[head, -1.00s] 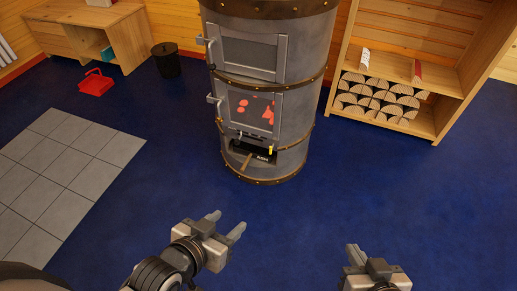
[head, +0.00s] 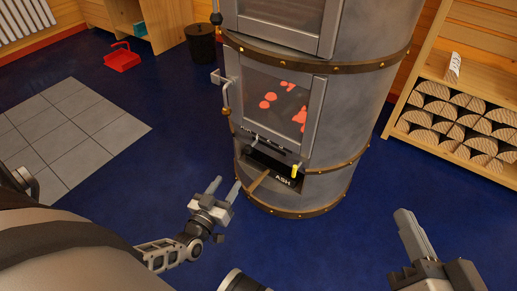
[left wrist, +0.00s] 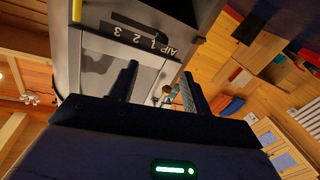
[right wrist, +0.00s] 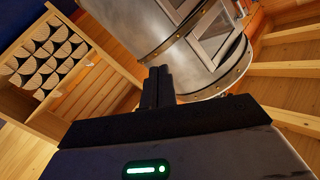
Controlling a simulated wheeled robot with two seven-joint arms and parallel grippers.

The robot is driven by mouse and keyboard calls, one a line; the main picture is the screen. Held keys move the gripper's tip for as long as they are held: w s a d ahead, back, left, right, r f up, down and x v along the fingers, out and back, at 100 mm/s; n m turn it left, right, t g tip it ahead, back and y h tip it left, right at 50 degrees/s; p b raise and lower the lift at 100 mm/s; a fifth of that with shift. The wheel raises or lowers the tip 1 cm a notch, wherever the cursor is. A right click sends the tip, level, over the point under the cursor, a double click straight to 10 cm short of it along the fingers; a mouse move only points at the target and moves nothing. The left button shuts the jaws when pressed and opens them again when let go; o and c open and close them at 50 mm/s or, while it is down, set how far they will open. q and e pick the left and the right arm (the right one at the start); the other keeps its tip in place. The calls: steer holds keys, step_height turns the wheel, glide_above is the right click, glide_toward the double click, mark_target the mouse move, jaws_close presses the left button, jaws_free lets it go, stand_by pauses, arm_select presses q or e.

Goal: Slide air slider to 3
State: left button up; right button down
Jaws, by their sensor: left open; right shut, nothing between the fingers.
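The grey round stove (head: 345,105) stands ahead of me. Below its glowing fire door is a narrow dark air slider strip (head: 270,146), small in the head view. In the left wrist view the plate, turned over, carries the marks AIR 1 2 3 (left wrist: 147,39) beside a dark slot (left wrist: 135,22); I cannot tell the slider's exact position. My left gripper (head: 226,186) is open and empty, below and left of the strip, apart from the stove, its fingers (left wrist: 158,74) pointing toward the plate. My right gripper (head: 407,213) is shut and empty, right of the stove.
A yellow handle (head: 295,171) sits right of the strip, above an ASH label. Door latches (head: 226,95) line the stove's left side. A log shelf (head: 400,130) stands right. Blue floor (head: 150,165) is clear at left.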

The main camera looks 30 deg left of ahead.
arm_select(q)
steer(key=b, duration=0.3)
glide_toward(246, 152)
steer(key=w, duration=0.5)
steer(key=w+b, duration=0.1)
steer(key=w, duration=0.1)
steer(key=w+a+b, duration=0.1)
steer(key=w+b, duration=0.1)
steer(key=w, duration=0.1)
steer(key=shift+w+f, duration=0.15)
steer(key=shift+w+a, duration=0.15)
steer(key=shift+w, duration=0.5)
arm_select(e)
step_height(246, 152, up, 11)
steer(key=n+t+y, duration=0.4)
steer(key=n+y, duration=0.3)
steer(key=n, duration=0.4)
steer(key=shift+w+d+y, duration=0.2)
steer(key=shift+d+y, duration=0.1)
